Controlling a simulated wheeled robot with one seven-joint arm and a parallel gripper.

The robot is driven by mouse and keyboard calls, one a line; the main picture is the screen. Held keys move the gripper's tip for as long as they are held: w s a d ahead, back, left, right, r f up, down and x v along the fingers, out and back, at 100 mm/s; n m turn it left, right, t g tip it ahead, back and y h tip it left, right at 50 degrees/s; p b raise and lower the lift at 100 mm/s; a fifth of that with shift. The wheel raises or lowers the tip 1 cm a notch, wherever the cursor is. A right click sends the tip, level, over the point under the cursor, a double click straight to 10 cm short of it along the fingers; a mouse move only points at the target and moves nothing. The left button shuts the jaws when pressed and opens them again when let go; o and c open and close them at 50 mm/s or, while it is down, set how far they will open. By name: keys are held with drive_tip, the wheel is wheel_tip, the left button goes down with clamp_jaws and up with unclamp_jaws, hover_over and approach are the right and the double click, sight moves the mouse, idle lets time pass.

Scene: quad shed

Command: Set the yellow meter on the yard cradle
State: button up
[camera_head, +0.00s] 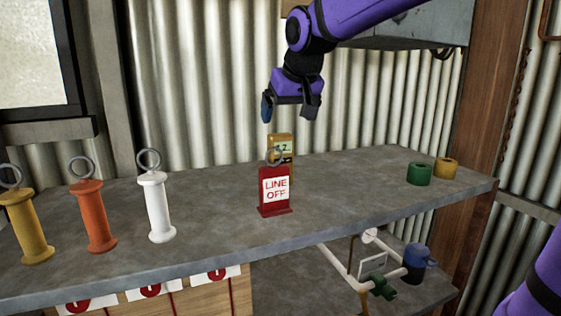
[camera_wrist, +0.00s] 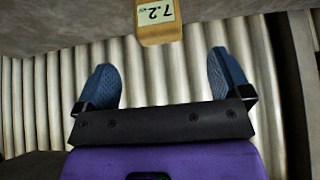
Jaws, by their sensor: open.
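The yellow meter (camera_head: 281,141) stands upright on the grey shelf, partly hidden behind a red "LINE OFF" sign (camera_head: 274,190). In the wrist view the meter (camera_wrist: 157,30) shows at the top middle, its display reading 7.2 upside down. My gripper (camera_head: 288,111) is open and empty, above the meter in the head view. In the wrist view the meter lies beyond the two blue fingertips (camera_wrist: 163,68), roughly centred between them and apart from both. I cannot tell for sure which thing is the yard cradle; a white pipe frame (camera_head: 343,266) stands below the shelf at the right.
Yellow (camera_head: 26,228), orange (camera_head: 94,218) and white (camera_head: 156,208) ringed posts stand on the shelf (camera_head: 350,190) at the left. Green (camera_head: 419,174) and yellow (camera_head: 446,168) rings lie at its right end. A blue mug (camera_head: 414,262) is below. Corrugated wall (camera_head: 200,80) rises behind.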

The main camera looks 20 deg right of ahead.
sight(280, 134)
drive_tip(key=x, duration=0.5)
drive_tip(key=shift+w+r+x, duration=0.1)
drive_tip(key=shift+w+x, duration=0.05)
drive_tip(key=shift+x, duration=1.2)
drive_tip(key=shift+w+r+x, duration=0.1)
drive_tip(key=shift+w+x, duration=0.05)
drive_tip(key=shift+x, duration=1.2)
drive_tip(key=shift+d+r, duration=0.1)
drive_tip(key=c, duration=1.2)
